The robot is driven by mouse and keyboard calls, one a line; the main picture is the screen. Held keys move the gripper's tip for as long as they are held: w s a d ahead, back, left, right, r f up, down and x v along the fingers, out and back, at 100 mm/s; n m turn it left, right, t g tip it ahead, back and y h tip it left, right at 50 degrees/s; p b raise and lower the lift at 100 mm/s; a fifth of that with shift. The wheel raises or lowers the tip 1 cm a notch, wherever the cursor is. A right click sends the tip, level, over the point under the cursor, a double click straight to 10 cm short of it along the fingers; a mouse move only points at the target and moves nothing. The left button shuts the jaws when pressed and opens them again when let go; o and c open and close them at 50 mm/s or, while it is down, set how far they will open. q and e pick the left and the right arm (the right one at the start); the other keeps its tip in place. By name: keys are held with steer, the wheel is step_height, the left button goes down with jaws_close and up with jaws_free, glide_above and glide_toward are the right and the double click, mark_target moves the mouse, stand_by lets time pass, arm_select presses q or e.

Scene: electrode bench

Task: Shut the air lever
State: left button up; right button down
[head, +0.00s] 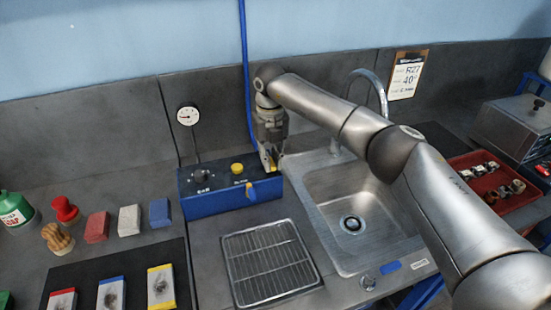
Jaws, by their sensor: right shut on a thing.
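A blue control box (213,201) stands on the bench left of the sink, with a dark dial and a yellow knob (237,168) on its top. A small yellow lever (250,190) sticks out of its front face near the right end. My right gripper (269,165) points down at the box's back right corner. It is shut on a small yellow part there, mostly hidden by the fingers, so I cannot tell what it is. My left gripper is out of view.
A blue hose (244,60) runs down the wall behind my right gripper. The sink (325,190) and a wire rack (268,262) lie close by. Coloured blocks (160,213) stand at left. A red tray (495,181) with metal parts is at right.

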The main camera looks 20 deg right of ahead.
steer(key=shift+w+r, duration=0.1)
steer(key=c, duration=1.4)
jaws_free()
step_height(320, 180, up, 12)
steer(key=shift+f, duration=0.1)
